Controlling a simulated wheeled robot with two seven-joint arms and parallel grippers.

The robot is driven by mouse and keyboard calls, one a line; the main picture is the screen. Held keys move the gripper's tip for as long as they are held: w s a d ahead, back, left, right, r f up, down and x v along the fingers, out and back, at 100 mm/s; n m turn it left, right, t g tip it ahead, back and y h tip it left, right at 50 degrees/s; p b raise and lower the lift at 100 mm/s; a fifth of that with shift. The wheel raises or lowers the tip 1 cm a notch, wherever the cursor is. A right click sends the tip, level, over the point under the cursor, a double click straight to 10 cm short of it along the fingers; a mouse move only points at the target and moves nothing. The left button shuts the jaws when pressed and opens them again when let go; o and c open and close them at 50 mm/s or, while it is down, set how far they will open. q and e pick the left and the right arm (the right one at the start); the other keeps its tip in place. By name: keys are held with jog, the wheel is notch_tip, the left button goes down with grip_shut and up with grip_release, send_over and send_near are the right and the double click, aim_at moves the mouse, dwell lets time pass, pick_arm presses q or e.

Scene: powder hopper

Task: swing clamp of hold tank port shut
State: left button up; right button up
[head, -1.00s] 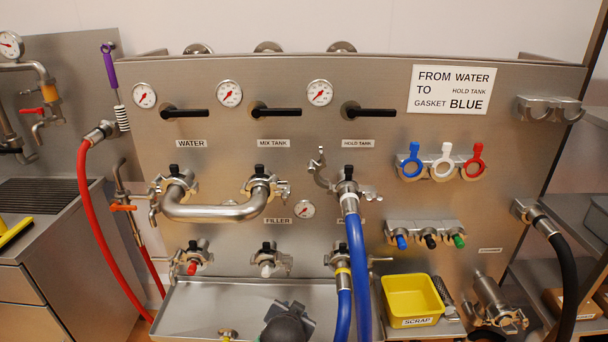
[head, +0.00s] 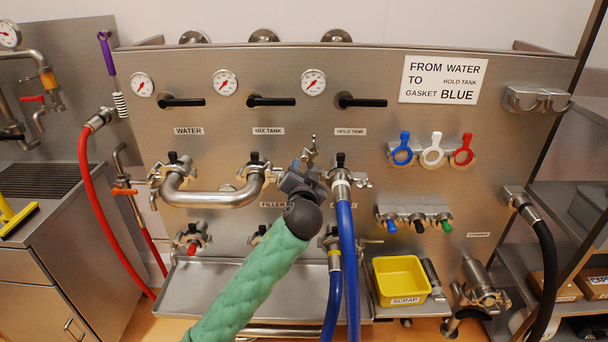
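The hold tank port (head: 341,160) is on the steel panel under the HOLD TANK label, with a blue hose (head: 348,250) hanging from its fitting. Its metal clamp (head: 310,148) stands open, one half swung up and out to the left of the port. Another part of the clamp (head: 363,182) shows to the right. My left gripper (head: 304,172) is at the open half, just left of the port, and hides its lower part. I cannot tell whether the fingers touch it or are open. My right gripper is not in view.
A steel U-shaped pipe (head: 212,197) joins the water and mix tank ports at left. A second blue hose (head: 333,300) hangs close to the first. A yellow scrap bin (head: 400,281) stands below right. Blue, white and red gaskets (head: 432,155) hang at right.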

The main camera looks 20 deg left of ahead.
aim_at(303, 158)
pick_arm(q)
jog(key=x, duration=0.7)
jog(key=shift+r, duration=0.15)
jog(key=shift+a, duration=0.1)
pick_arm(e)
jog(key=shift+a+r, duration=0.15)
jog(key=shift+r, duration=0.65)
pick_arm(q)
jog(key=shift+r, duration=0.1)
